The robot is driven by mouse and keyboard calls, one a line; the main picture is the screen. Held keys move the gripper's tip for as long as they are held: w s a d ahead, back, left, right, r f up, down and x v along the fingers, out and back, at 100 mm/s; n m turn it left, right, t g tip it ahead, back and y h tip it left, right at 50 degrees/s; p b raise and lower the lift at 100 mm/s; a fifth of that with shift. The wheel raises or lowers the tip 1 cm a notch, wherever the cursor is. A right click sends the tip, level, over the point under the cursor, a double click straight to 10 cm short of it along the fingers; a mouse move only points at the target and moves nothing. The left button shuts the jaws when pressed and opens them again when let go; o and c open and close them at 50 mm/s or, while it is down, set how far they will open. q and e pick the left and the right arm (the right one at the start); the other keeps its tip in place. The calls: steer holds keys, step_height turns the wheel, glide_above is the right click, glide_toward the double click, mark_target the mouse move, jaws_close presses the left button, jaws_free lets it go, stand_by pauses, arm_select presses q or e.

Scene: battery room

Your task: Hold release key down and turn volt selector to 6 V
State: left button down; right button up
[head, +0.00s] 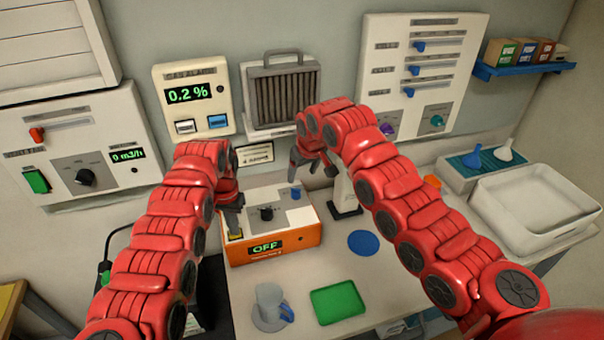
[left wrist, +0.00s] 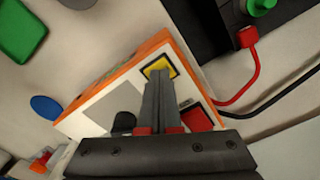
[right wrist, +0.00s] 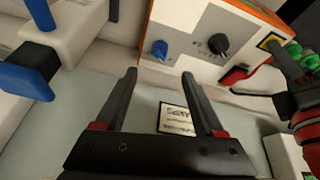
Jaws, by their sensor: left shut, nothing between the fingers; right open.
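The orange and white charger box (head: 306,238) stands on the bench, its display (head: 266,246) reading OFF. A black pointer knob (head: 267,213) with small print around it, apparently the volt selector, is on its top; it also shows in the right wrist view (right wrist: 218,44). The print is too small to read. A yellow key (left wrist: 159,66), apparently the release key, is at the box corner. My left gripper (left wrist: 159,80) is shut and empty, its tips at the yellow key; touching or just above, I cannot tell. My right gripper (right wrist: 160,75) is open and empty, behind the box.
A blue knob (head: 296,193) and a red switch (left wrist: 197,117) are also on the box top. Wall panels stand behind; a white basin (head: 535,210) is right.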

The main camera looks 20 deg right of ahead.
steer(key=v, duration=1.2)
steer(key=shift+r, duration=0.1)
arm_select(q)
steer(key=shift+r+p, duration=0.85)
steer(key=shift+r, duration=1.6)
arm_select(e)
steer(key=shift+r, duration=0.9)
